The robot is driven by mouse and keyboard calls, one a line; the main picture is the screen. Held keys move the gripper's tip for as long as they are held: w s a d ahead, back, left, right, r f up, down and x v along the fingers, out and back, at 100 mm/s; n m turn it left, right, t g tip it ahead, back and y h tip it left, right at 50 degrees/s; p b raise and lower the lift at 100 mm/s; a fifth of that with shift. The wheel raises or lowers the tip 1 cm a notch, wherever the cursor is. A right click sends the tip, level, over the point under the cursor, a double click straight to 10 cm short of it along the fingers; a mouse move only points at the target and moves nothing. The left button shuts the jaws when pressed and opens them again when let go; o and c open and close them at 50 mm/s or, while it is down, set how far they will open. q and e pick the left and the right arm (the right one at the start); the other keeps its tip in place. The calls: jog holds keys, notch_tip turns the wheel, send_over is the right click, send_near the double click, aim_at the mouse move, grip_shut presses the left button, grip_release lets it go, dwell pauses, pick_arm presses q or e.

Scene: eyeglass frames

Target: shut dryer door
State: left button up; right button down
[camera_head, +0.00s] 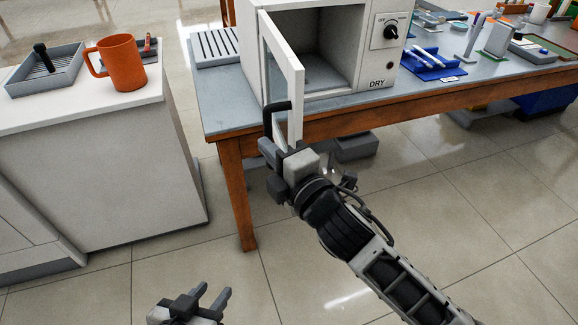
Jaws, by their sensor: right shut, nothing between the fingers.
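The white dryer (385,72), marked DRY, stands on the table with its dark inside showing. Its door (292,75), a white frame around a pane, is hinged at the left and stands wide open toward me. A black handle (273,112) is on the door's near end. My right gripper (272,152) is shut and empty at the door's lower near corner, just below the handle. I cannot tell whether it touches the door. My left gripper (213,293) is open and empty, low over the floor at the bottom, away from the dryer.
The grey-topped table (228,113) has a wooden edge and leg below the door. A white cabinet (90,180) on the left bears an orange mug (122,63) and a grey tray (45,72). A blue pen stand (430,65) is right of the dryer. Floor between cabinet and table is clear.

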jog(key=d, duration=0.4)
jog(key=shift+w, duration=0.35)
